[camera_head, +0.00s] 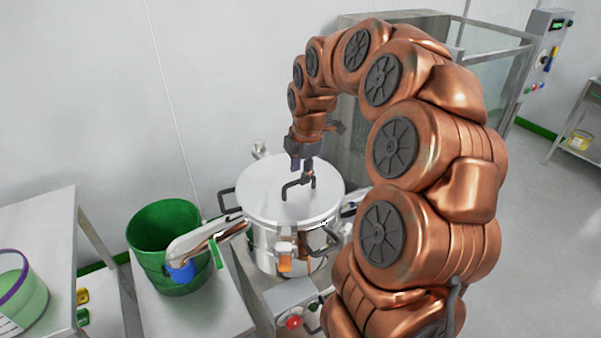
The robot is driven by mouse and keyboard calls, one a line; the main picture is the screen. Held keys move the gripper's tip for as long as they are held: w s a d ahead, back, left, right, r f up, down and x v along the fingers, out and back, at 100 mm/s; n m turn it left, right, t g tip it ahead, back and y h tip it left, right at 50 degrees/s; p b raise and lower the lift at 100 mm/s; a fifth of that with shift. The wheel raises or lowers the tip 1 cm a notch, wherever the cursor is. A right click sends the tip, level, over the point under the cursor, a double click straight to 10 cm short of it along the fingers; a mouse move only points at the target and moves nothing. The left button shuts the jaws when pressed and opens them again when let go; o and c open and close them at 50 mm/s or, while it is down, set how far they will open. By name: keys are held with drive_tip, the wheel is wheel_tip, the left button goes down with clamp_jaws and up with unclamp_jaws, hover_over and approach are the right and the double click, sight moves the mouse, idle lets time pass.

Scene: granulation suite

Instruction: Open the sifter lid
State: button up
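The sifter (268,250) is a round steel drum in the middle of the camera_head view. Its flat round lid (262,196) lies on top and looks closed. A dark bar handle (297,186) stands on the lid, right of its centre. My gripper (302,168) points down just above this handle, reached by my copper arm from the right. The fingers look small and partly overlap the handle, so I cannot tell whether they touch it or how far they are apart.
A green bucket (166,232) stands on a steel table left of the sifter, below a spout (205,240) with a blue end. A red button (293,322) is on the box below. A glass-walled cabinet (480,60) stands behind my arm.

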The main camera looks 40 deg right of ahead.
drive_tip(key=shift+w+f, duration=0.15)
drive_tip(key=shift+f, duration=0.9)
drive_tip(key=shift+c, duration=0.2)
clamp_jaws()
drive_tip(key=shift+d, duration=0.15)
